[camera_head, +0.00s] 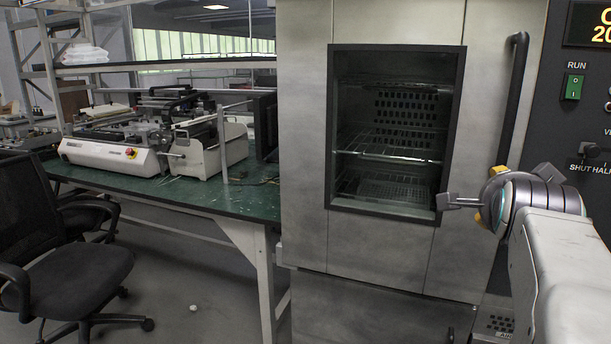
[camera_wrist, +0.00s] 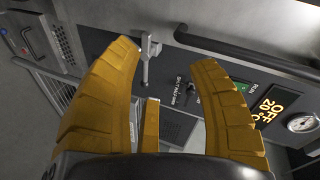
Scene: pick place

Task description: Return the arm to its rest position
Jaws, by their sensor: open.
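My gripper (camera_head: 488,204) is in front of the right edge of the grey oven (camera_head: 385,255) in the head view. My arm reaches in from the lower right. In the wrist view both yellow fingers of my gripper (camera_wrist: 172,66) are spread wide with nothing held between them. A metal latch handle (camera_wrist: 147,58) shows beyond the gap between the fingers. It also shows in the head view (camera_head: 455,203), just left of my gripper; I cannot tell whether they touch.
A dark control panel (camera_head: 590,130) with a green switch (camera_head: 573,87) is close on the right. A long black bar handle (camera_head: 515,85) rises above my gripper. A green workbench (camera_head: 240,200) with a machine (camera_head: 110,150) and a black chair (camera_head: 75,270) stand left. Floor between is open.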

